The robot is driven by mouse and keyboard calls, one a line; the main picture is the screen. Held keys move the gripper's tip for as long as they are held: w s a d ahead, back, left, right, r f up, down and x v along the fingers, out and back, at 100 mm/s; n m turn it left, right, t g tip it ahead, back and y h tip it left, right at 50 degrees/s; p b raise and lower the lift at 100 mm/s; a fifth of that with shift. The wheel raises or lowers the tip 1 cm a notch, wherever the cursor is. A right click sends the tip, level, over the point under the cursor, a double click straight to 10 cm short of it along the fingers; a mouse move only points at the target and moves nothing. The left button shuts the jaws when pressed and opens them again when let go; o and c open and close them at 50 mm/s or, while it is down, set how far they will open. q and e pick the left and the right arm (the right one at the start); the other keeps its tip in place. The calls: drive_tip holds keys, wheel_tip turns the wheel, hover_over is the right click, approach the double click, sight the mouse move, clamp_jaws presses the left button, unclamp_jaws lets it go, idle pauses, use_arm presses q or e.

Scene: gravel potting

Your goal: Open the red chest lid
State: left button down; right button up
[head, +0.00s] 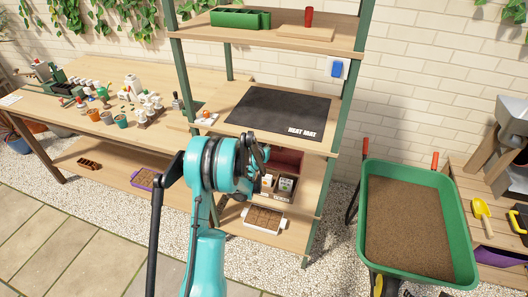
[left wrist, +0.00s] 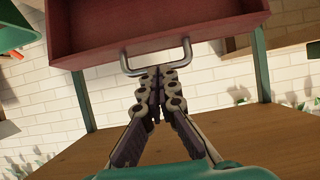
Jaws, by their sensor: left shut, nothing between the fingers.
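The red chest (left wrist: 160,22) fills the top of the left wrist view, with a U-shaped metal handle (left wrist: 187,52) on its near edge. In the head view only part of the chest (head: 290,160) shows, on the shelf below the heat mat, behind my arm. My left gripper (left wrist: 158,72) is shut and empty, its fingertips together right at the handle. I cannot tell whether they touch it. In the head view my left gripper is mostly hidden by its own teal arm. I cannot tell how far the lid is open. My right gripper is not in view.
The heat mat shelf (head: 210,112) lies close above the chest. Seed packets (head: 286,186) stand in front of the chest, and a tray (head: 264,219) sits on the lower shelf. A green post (head: 322,205) bounds the rack at right, with a wheelbarrow (head: 460,220) beyond.

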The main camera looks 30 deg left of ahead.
use_arm(q)
drive_tip(key=shift+w+a+f, duration=0.1)
drive_tip(key=shift+w+f, duration=0.15)
drive_tip(key=shift+w, duration=0.25)
drive_tip(key=shift+w+a+r, duration=0.1)
drive_tip(key=shift+w+a, duration=0.1)
drive_tip(key=shift+w, duration=0.4)
drive_tip(key=shift+w+a+r, duration=0.1)
drive_tip(key=shift+w+a, duration=0.05)
drive_tip(key=shift+w, duration=0.45)
drive_tip(key=shift+s, duration=0.1)
